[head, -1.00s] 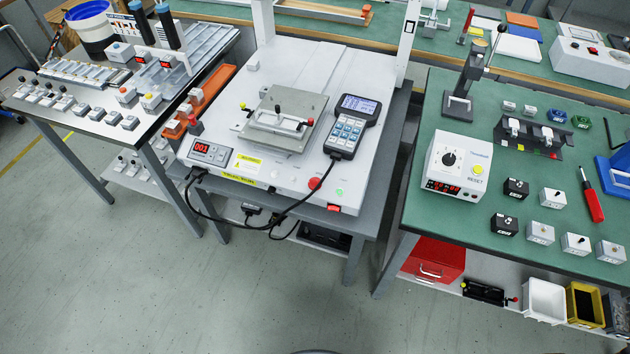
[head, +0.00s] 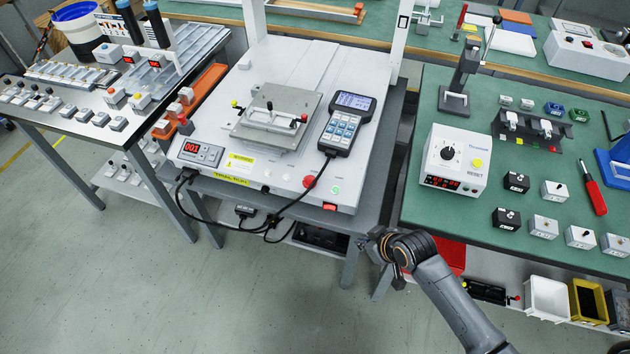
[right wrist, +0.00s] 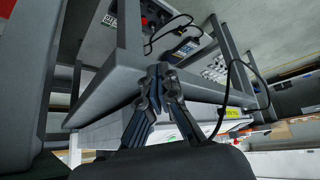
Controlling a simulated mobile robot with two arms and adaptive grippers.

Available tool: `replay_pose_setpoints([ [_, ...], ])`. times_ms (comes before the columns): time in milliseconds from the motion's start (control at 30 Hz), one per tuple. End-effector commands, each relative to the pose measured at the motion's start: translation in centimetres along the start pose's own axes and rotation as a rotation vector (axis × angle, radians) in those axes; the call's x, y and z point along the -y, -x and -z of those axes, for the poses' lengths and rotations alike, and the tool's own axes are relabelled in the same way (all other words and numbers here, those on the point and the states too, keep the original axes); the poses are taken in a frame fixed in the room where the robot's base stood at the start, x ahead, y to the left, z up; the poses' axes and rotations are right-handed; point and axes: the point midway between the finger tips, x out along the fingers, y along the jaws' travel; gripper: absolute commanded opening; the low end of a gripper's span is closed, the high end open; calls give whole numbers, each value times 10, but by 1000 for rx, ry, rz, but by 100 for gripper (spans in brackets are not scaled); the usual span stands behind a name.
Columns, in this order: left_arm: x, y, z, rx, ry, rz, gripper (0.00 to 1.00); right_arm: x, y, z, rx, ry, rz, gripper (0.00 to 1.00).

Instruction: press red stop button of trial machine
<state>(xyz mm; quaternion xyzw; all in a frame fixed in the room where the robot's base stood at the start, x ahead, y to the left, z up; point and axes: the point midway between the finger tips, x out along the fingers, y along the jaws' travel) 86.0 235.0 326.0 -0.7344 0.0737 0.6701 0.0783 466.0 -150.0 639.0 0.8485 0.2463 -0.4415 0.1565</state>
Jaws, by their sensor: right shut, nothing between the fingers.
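The white trial machine (head: 220,105) stands on a grey bench, with a yellow TRIAL RUN label on its front. Its round red stop button (head: 309,181) is on the front right of the top, beside a small green button (head: 336,190). My right gripper (head: 374,242) is low in front of the bench's right corner, below and to the right of the red button and apart from it. In the right wrist view its fingers (right wrist: 160,76) are together and empty, by the grey bench frame. I cannot make out the red button there. My left gripper is out of view.
A red rocker switch (head: 330,207) sits on the machine's front edge. A hand-held keypad (head: 346,124) lies on top, its black cable looping down the front. The green table (head: 420,205) stands close on the right, with a gap between. The floor in front is clear.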

Motion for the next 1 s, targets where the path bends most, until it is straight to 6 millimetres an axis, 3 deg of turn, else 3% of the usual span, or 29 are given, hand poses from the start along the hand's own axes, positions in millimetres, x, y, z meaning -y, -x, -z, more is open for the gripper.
replay_pose_setpoints([
  [67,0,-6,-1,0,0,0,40,5,22,36,-52,73,23,0],
  [100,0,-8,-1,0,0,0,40,4,36,63,-93,140,38,0],
  [200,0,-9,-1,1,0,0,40,1,55,109,-164,277,69,0],
  [400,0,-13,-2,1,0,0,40,2,95,168,-261,509,116,0],
  [633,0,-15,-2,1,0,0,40,6,121,193,-302,646,143,0],
  [1000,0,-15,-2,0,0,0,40,6,125,196,-308,665,149,0],
])
